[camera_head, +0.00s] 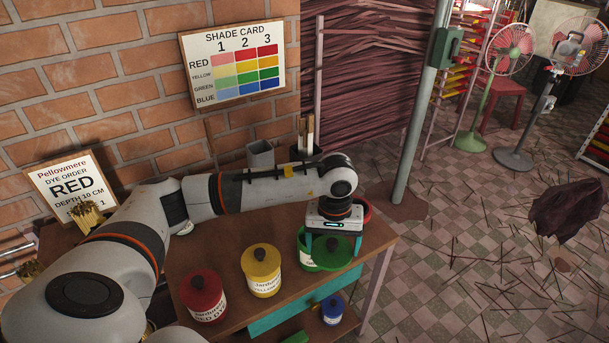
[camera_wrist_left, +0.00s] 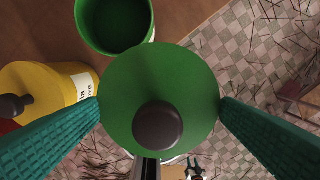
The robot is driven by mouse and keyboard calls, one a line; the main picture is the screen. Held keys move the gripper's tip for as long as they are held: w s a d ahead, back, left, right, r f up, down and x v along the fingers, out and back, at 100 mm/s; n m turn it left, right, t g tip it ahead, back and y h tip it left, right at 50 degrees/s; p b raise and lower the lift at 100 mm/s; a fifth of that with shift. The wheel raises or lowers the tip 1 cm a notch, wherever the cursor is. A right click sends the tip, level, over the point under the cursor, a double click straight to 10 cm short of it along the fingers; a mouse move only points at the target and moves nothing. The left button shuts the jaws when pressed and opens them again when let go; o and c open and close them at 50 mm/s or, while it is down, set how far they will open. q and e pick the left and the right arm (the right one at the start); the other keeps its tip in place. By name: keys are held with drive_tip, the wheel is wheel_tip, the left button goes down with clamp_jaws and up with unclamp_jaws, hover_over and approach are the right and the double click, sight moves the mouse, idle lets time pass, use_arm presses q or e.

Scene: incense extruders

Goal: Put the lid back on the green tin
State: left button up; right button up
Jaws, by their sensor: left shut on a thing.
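My left gripper (camera_head: 334,243) is shut on the green lid (camera_head: 333,260), with one teal finger on each side of its rim. In the left wrist view the lid (camera_wrist_left: 160,80) is a green disc with a dark round knob, between the fingers (camera_wrist_left: 160,98). The green tin (camera_head: 306,258) stands on the wooden table, partly hidden behind the lid and gripper. In the left wrist view the tin (camera_wrist_left: 114,22) is uncovered and shows a dark inside. The lid is off to one side of the tin's mouth, overlapping its near edge in that view. My right gripper is not in view.
A yellow tin (camera_head: 262,272) and a red tin (camera_head: 204,297), both lidded, stand left of the green tin on the table (camera_head: 225,253). A blue tin (camera_head: 332,309) sits lower, in front. A red vessel shows behind my gripper. The table's right edge is close by.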

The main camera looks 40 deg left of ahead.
use_arm(q)
drive_tip(key=w+a+r+n+p, duration=0.3)
drive_tip(key=w+a+n+p, duration=0.15)
drive_tip(key=a+p, duration=0.2)
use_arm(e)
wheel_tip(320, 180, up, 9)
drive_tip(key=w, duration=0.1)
use_arm(q)
wheel_tip(320, 180, down, 7)
drive_tip(key=a+b, duration=0.1)
drive_tip(key=b, duration=0.3)
drive_tip(key=shift+w+a+b, duration=0.3)
drive_tip(key=shift+w+a, duration=0.05)
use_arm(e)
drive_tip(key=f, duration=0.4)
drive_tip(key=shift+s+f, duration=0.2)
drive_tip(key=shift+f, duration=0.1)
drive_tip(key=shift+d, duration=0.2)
use_arm(q)
drive_tip(key=shift+f, duration=0.1)
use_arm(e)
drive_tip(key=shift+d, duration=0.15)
use_arm(q)
drive_tip(key=shift+s+b, duration=0.1)
drive_tip(key=shift+b, duration=0.4)
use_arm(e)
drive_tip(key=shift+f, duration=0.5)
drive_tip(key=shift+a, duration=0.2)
